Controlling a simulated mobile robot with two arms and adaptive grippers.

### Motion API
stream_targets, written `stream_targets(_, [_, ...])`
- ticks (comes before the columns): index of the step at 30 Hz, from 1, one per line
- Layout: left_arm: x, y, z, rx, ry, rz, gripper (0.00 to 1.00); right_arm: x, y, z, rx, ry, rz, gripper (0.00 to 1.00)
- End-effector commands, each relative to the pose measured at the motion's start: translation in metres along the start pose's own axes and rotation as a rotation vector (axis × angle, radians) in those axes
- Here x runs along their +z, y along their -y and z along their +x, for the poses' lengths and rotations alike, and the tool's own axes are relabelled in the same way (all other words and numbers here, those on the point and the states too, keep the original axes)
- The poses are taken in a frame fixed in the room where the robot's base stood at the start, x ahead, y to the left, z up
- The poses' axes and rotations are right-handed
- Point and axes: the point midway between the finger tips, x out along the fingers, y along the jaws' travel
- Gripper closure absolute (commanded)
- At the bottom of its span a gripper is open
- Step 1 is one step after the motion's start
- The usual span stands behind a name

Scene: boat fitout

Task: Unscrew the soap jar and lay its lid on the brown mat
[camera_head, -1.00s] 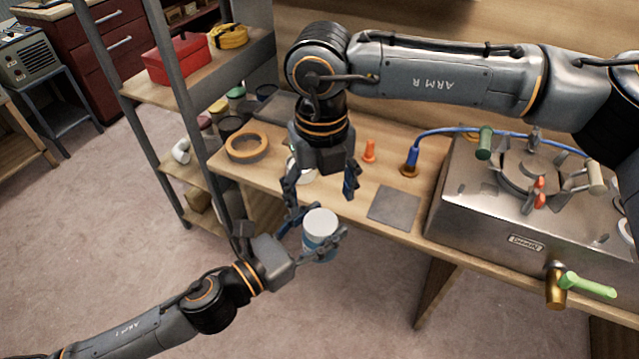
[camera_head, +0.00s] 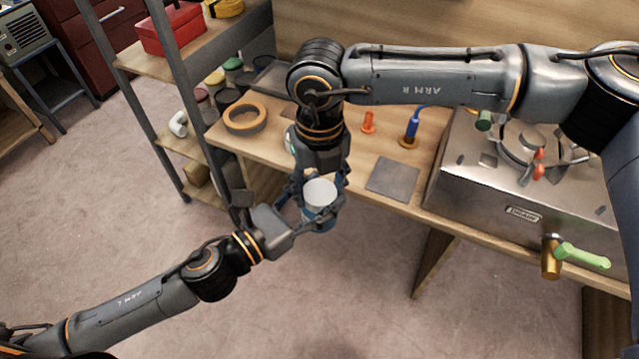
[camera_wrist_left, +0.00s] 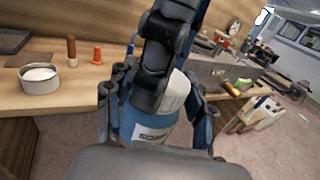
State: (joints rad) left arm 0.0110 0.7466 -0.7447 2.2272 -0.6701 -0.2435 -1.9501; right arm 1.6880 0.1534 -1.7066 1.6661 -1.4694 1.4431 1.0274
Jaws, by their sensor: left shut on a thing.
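The soap jar (camera_head: 319,217) is blue with a white lid (camera_head: 320,192). It is upright in the air in front of the bench, and its label shows in the left wrist view (camera_wrist_left: 150,132). My left gripper (camera_head: 314,214) is shut around the jar's body from the left. My right gripper (camera_head: 320,183) points down from above, with its fingers beside the lid. Whether they touch the lid is unclear. In the left wrist view a dark finger hides part of the lid.
The wooden bench (camera_head: 365,155) also holds an orange cone (camera_head: 368,122), a blue-handled tool (camera_head: 411,128), an orange ring (camera_head: 244,114) and a steel stove unit (camera_head: 500,190) at right. A shelf rack (camera_head: 185,85) stands at left.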

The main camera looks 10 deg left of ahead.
Motion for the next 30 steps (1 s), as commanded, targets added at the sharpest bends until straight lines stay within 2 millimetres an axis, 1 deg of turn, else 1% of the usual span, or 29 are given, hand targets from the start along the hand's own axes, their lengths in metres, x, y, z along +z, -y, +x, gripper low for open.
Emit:
stream_targets(3, [0.0015,0.0002,0.0002,-0.001,0.003,0.0,1.0,0.0,-0.0001,-0.0001,0.001,0.0,-0.008,0.82])
stream_targets(5, [0.0016,0.0002,0.0002,-0.001,0.003,0.0,1.0,-0.0001,-0.0001,0.0,0.001,0.0,-0.046,0.82])
stream_targets(11, [0.0015,0.0003,0.0001,-0.002,0.003,0.0,1.0,-0.0004,0.0002,-0.0001,0.001,-0.001,-0.358,0.81])
stream_targets(30, [0.0009,0.0002,0.0,-0.001,0.002,0.001,1.0,-0.0001,0.0011,-0.0004,-0.003,-0.001,-0.341,0.82])
